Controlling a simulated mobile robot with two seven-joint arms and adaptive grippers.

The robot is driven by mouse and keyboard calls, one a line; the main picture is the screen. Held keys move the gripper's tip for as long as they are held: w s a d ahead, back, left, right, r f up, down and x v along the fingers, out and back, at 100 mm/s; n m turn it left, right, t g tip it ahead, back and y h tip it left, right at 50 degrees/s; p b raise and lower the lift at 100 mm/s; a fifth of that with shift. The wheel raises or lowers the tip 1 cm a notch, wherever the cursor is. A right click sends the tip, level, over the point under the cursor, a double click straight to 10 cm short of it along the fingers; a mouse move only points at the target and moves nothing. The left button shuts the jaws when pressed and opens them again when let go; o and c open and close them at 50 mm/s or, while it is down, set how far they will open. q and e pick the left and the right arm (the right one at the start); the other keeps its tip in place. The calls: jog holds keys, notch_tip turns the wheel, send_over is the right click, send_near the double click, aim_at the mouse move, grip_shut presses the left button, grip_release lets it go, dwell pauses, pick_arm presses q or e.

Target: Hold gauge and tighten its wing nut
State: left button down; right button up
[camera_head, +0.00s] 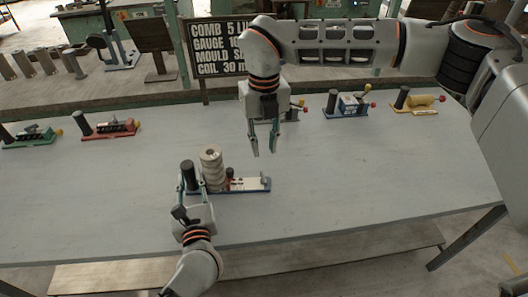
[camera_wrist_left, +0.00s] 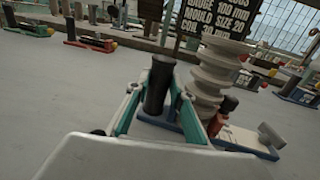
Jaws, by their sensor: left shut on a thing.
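The gauge (camera_head: 252,185) lies on the front middle of the table, with a blue base and a white plate. A black upright post stands at its left end and a beige ribbed stack (camera_head: 212,168) beside it. A small dark red knob (camera_head: 229,173) is right of the stack. A small grey upright piece (camera_wrist_left: 271,135) is at the right end; I cannot tell whether it is the wing nut. My left gripper (camera_head: 190,182) is shut on the black post (camera_wrist_left: 159,84), one finger on each side. My right gripper (camera_head: 263,152) is open and empty, behind and right of the stack.
Along the table's back are a green device (camera_head: 30,137), a red one (camera_head: 108,129), a blue one (camera_head: 350,105) and a yellow one (camera_head: 418,104). Another is partly hidden behind my right gripper. A lettered board (camera_head: 222,45) stands behind. The table (camera_head: 370,180) is clear right of the gauge.

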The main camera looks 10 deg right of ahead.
dwell(0.3)
pick_arm(q)
jog(key=c, duration=1.7)
grip_release()
jog(key=shift+s, duration=0.15)
